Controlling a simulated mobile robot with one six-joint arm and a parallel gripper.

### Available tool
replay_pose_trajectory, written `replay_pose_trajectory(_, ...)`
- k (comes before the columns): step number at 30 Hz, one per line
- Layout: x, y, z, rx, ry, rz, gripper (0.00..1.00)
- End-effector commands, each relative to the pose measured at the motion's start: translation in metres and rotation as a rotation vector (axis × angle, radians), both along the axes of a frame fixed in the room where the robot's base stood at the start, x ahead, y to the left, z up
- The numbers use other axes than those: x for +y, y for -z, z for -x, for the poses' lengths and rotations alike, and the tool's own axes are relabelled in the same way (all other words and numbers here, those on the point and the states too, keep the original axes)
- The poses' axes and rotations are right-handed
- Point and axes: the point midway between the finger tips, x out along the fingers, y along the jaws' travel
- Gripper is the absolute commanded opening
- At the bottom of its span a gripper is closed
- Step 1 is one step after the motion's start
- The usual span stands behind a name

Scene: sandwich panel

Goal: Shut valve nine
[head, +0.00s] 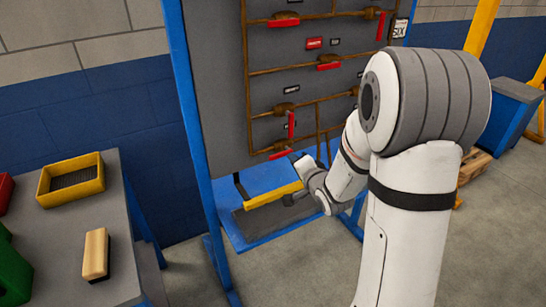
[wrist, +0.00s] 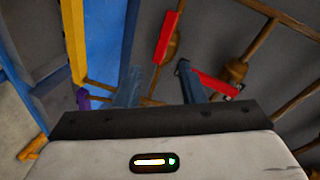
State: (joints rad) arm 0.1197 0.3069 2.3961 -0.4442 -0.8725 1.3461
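A grey panel (head: 215,70) carries brown pipes with several red-handled valves. An upper valve's red handle (head: 284,22) lies level. A lower red handle (head: 291,124) stands upright, and the lowest red handle (head: 281,154) is slightly tilted near my gripper. The number plates are too small to read, so I cannot tell which valve is nine. In the wrist view, one red handle (wrist: 170,38) is ahead and another red handle (wrist: 215,84) is just right of my right finger. My gripper (wrist: 158,78) has its fingers apart with nothing seen held; I cannot tell if it touches the handle.
A blue frame (head: 187,130) borders the panel, with a blue shelf (head: 255,180) and yellow bar (head: 272,195) below. A blue cabinet (head: 508,115) stands at right.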

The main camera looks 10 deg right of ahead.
Motion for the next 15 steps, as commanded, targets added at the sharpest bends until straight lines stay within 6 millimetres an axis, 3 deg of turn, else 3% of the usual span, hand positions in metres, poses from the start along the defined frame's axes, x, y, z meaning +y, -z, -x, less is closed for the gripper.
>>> replay_pose_trajectory(1, 0.003, 0.015, -0.005, -0.026, -0.010, -0.085, 0.36)
replay_pose_trajectory(7, 0.018, 0.028, -0.010, -0.119, -0.072, -0.381, 0.36)
replay_pose_trajectory(15, 0.026, 0.027, -0.020, -0.148, -0.101, -0.487, 0.36)
